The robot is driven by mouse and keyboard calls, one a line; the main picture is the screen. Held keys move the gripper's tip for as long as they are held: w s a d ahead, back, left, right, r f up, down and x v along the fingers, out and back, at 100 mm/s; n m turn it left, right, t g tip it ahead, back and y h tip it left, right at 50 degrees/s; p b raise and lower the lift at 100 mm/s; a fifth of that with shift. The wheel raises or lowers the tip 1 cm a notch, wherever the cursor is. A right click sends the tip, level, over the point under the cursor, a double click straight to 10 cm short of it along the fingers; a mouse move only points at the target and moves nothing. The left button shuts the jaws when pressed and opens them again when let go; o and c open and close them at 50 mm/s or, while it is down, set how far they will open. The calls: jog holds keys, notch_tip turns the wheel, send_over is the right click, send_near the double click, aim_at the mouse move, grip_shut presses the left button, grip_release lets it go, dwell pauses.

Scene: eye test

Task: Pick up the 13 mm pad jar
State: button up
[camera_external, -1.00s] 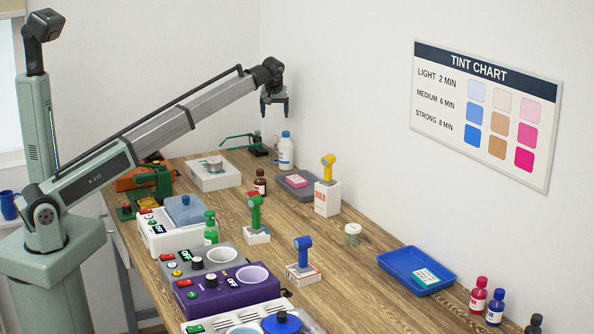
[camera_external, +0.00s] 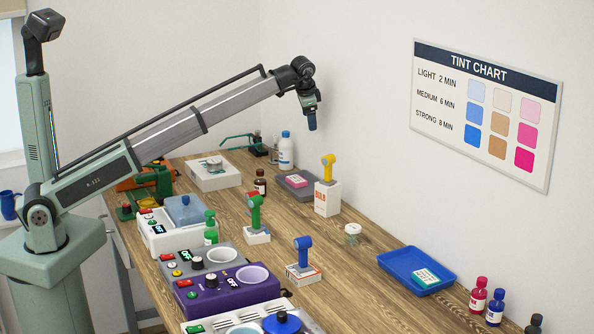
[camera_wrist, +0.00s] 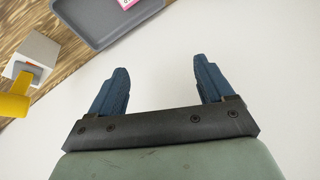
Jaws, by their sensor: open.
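A small clear jar with a pale lid (camera_external: 353,229) stands upright on the wooden bench, right of the yellow tool's white box. It looks like the pad jar, but no 13 mm label can be read. My gripper (camera_external: 312,126) hangs high above the back of the bench, up and left of the jar and well apart from it. In the wrist view my gripper (camera_wrist: 160,76) shows two blue fingers spread apart with nothing between them. The jar is not in the wrist view.
The yellow tool (camera_external: 328,163) on its white box (camera_external: 327,202) and a grey tray (camera_external: 289,185) stand below my gripper. A blue tool (camera_external: 303,252) stands left of the jar, a blue tray (camera_external: 395,264) right. The wall (camera_external: 365,110) rises close behind.

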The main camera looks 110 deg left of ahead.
jog(key=w+d+m, duration=0.7)
jog(key=d, duration=0.2)
jog(key=m+t, duration=0.2)
jog(key=m, duration=2.1)
send_over(352, 227)
jog(key=s+d, duration=0.3)
jog(key=d, duration=0.2)
notch_tip(352, 227, down, 10)
jog(key=shift+h, duration=0.4)
jog(key=x, duration=0.8)
jog(key=shift+w+a+f, duration=0.25)
jog(key=shift+a+f, duration=0.05)
jog(key=shift+w+x, duration=0.15)
jog(key=shift+x, duration=1.2)
jog(key=shift+w+x, duration=0.1)
jog(key=shift+x, duration=1.25)
jog(key=shift+a+r, duration=0.15)
jog(key=c, duration=1.1)
